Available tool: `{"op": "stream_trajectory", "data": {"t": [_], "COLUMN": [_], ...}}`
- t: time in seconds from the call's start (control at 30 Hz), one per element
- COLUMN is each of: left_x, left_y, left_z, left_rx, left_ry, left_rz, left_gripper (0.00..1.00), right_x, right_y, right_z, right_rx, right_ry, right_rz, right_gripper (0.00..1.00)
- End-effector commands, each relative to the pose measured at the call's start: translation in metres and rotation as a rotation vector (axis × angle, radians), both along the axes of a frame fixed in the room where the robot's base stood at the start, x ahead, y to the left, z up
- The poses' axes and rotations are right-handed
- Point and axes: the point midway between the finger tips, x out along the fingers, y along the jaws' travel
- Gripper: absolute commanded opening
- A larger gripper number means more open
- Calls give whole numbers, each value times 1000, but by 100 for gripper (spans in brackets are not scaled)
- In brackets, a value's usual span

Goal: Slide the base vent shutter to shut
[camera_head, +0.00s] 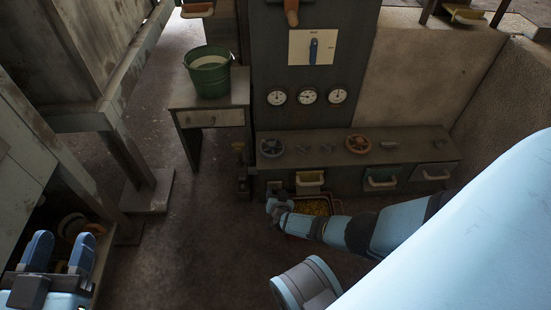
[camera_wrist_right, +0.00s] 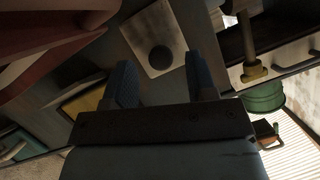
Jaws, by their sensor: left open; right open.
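In the right wrist view a pale plate with a dark round knob (camera_wrist_right: 160,57) lies ahead, between my right gripper's fingertips in the picture. It may be the base vent shutter; I cannot tell how far it is slid. My right gripper (camera_head: 277,206) reaches low to the front of the base cabinet (camera_head: 400,152) and hides part of it. Its blue fingers (camera_wrist_right: 159,66) are apart, and I see nothing held; contact with the knob cannot be told. My left gripper (camera_head: 59,252) is open and empty at the lower left, far from the cabinet.
A tray of yellow bits (camera_head: 311,207) sits on the floor beside my right gripper. A green bucket (camera_head: 209,74) stands on a small table (camera_head: 209,103) at left. The floor between is clear.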

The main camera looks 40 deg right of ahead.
Motion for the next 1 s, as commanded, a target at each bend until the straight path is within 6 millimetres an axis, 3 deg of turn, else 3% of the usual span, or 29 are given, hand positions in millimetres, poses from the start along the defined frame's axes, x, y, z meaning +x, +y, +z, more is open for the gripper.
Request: {"op": "stream_trajectory", "data": {"t": [0.43, 0.47, 0.6, 0.7, 0.87, 1.0], "left_x": [1, 1, 1, 1, 2, -3], "left_y": [3, 3, 3, 3, 2, -2], "left_z": [8, 7, 6, 6, 9, 12], "left_rx": [26, 26, 26, 24, 17, -36], "left_ry": [-57, -56, -52, -50, -43, 52], "left_rz": [-3, -3, -3, -2, -1, -2], "left_gripper": [52, 52, 52, 52, 52, 52], "right_x": [4, 4, 4, 4, 4, 4], "right_y": [0, 0, 0, 0, 0, 0], "right_z": [-4, -4, -4, -4, 1, 22], "right_rx": [0, 0, 0, 0, 0, 1], "right_ry": [0, 0, 0, 0, 0, 1], "right_rz": [0, 0, 0, 0, 0, -1], "right_gripper": [52, 50, 17, 0, 0, 0]}}
